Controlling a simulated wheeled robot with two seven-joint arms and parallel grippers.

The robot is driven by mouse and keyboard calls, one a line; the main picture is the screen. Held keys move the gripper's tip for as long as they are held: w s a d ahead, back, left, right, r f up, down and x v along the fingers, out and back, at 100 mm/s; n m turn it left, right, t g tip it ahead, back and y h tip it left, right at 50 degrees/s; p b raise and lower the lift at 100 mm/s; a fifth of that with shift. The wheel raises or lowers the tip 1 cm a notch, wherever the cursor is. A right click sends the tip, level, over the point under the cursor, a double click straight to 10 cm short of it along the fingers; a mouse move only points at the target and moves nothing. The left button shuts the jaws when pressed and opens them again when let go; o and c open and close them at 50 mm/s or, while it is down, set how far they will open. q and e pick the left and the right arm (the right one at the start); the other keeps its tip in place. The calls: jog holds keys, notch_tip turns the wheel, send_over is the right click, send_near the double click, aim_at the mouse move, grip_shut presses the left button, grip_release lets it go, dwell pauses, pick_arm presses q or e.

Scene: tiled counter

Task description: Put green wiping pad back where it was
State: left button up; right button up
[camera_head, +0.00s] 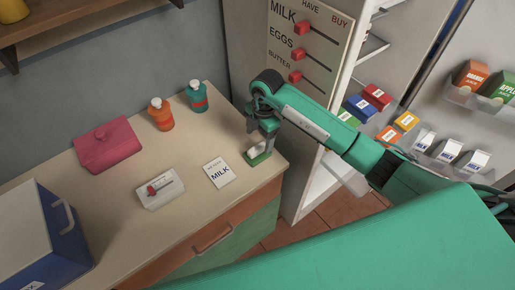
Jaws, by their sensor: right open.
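The green wiping pad (258,158) lies on the counter (130,228) near its right end, with a pale upper part. My right gripper (256,149) points down directly over the pad, its fingers at or just above it. The jaws are open; whether the fingers touch the pad is too small to tell. The gripper partly covers the pad. My left gripper is not in view.
A MILK card (219,173) and a small white box with a red piece (160,188) lie left of the pad. The open fridge (330,175) is at right.

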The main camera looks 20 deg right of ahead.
aim_at(260, 145)
jog(key=r, duration=0.4)
jog(key=shift+w+d+r+b, duration=0.1)
jog(key=shift+d+r+b, duration=0.15)
jog(key=shift+r+b, duration=0.15)
